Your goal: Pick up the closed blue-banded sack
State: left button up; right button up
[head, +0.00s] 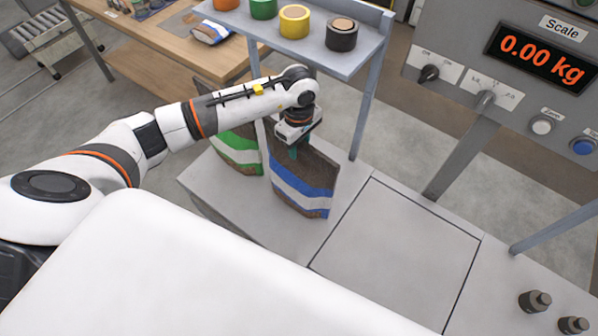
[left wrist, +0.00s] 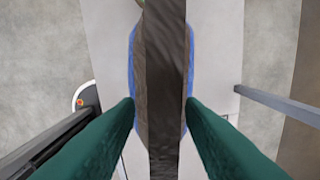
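The blue-banded sack (head: 304,187) is brown with blue and white bands and stands upright on the pale bench, left of the square plate. My left gripper (head: 294,150) is above it and reaches down at its top edge. In the left wrist view, the narrow top of the sack (left wrist: 165,90) runs between the two green fingers. The left gripper (left wrist: 160,105) is open, with a finger on each side of the sack and a visible gap at the left finger. The sack's lower part is hidden in that view. My right gripper is not in view.
A green-banded sack (head: 236,150) stands close on the left of the blue-banded one. A shelf (head: 300,38) with coloured tape rolls is behind, on a post (head: 364,110). The scale panel (head: 500,75) reads 0.00 kg. The square plate (head: 400,255) is clear.

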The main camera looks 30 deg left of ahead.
pick_arm(q)
jog(key=shift+w+f, duration=0.1)
jog(key=shift+f, duration=0.8)
grip_shut()
jog(key=shift+w+a+r, duration=0.1)
jog(key=shift+r, duration=0.15)
